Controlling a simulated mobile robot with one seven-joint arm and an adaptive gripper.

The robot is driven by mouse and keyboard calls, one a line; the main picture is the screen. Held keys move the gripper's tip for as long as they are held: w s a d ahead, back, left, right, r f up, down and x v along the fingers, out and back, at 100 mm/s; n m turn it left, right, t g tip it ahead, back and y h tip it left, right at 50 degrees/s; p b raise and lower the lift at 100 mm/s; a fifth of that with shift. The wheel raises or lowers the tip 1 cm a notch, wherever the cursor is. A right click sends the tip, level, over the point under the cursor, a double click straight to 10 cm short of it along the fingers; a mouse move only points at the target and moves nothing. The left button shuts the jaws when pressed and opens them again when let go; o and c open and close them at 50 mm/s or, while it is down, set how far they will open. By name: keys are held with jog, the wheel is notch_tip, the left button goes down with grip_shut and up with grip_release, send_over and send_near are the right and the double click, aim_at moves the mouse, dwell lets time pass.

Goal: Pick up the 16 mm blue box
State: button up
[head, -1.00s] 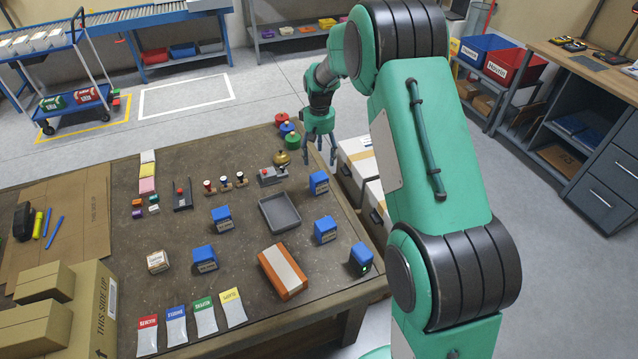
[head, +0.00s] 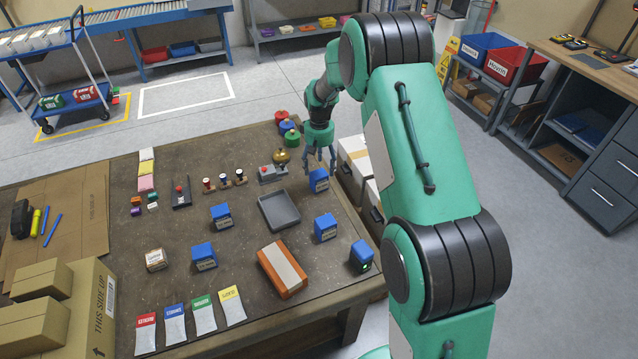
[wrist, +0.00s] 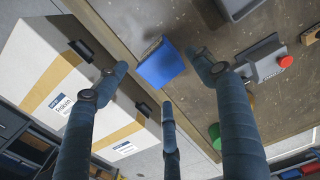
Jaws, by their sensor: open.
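Several blue boxes with pale front labels stand on the brown worktable (head: 110,230); the sizes on the labels are too small to read. One blue box (head: 319,181) stands near the table's right edge, right of the grey tray. My gripper (head: 319,162) is open just above and behind it, fingers pointing down. In the wrist view this blue box (wrist: 160,63) lies ahead, between the spread fingers, with nothing held. Other blue boxes are a right one (head: 326,228), a front corner one (head: 361,255), a middle one (head: 221,216) and a front left one (head: 204,256).
A grey tray (head: 279,212) and an orange-brown box with a pale band (head: 282,270) stand nearby. A grey device with a red button (head: 272,174) and a brass object (head: 281,157) are left of my gripper. White cartons (wrist: 60,75) stand beyond the table edge.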

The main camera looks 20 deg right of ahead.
aim_at(319, 179)
jog(key=shift+f, duration=1.2)
jog(key=shift+f, duration=0.1)
jog(key=shift+a+f+b, duration=0.1)
jog(key=shift+f+b, duration=0.95)
jog(key=shift+f, duration=1.45)
jog(key=c, duration=1.4)
jog(key=shift+o, duration=0.2)
jog(key=shift+r, duration=0.1)
jog(key=shift+r+p, duration=1.25)
jog(key=shift+r, duration=3.7)
